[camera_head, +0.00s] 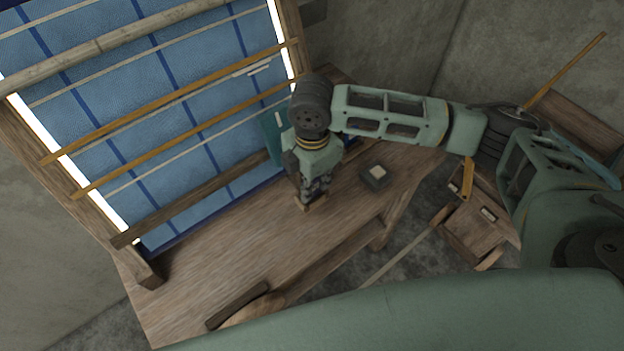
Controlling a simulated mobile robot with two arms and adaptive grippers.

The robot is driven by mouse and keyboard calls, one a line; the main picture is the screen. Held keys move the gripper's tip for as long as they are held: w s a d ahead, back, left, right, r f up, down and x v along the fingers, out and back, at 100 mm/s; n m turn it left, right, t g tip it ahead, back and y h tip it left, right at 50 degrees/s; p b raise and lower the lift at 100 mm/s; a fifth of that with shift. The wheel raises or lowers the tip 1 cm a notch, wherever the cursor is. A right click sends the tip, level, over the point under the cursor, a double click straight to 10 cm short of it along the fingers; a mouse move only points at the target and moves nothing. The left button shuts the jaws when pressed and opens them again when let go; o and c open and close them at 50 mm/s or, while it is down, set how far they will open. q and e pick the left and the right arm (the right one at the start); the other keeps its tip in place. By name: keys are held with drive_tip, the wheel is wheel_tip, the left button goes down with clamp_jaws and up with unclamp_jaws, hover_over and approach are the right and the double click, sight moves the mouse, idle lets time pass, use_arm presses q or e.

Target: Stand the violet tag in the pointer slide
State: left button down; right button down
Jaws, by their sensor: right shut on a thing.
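My right gripper (314,193) points down over the wooden bench of the loom, near the foot of the blue cloth. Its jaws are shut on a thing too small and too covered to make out. A small light-brown wooden piece (311,204) shows right at the fingertips; I cannot tell whether it is held or lies under them, or whether it is the pointer slide. No violet colour shows, so I cannot make out the violet tag. My left gripper is not in view.
A dark block with a cream top (376,174) sits on the bench (225,245) right of the gripper. A teal panel (271,137) stands behind it. The blue cloth (120,120) with its wooden bars rises at left. The bench's left part is mostly clear.

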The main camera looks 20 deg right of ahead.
drive_tip(key=c, duration=1.7)
unclamp_jaws()
wheel_tip(320, 180, up, 12)
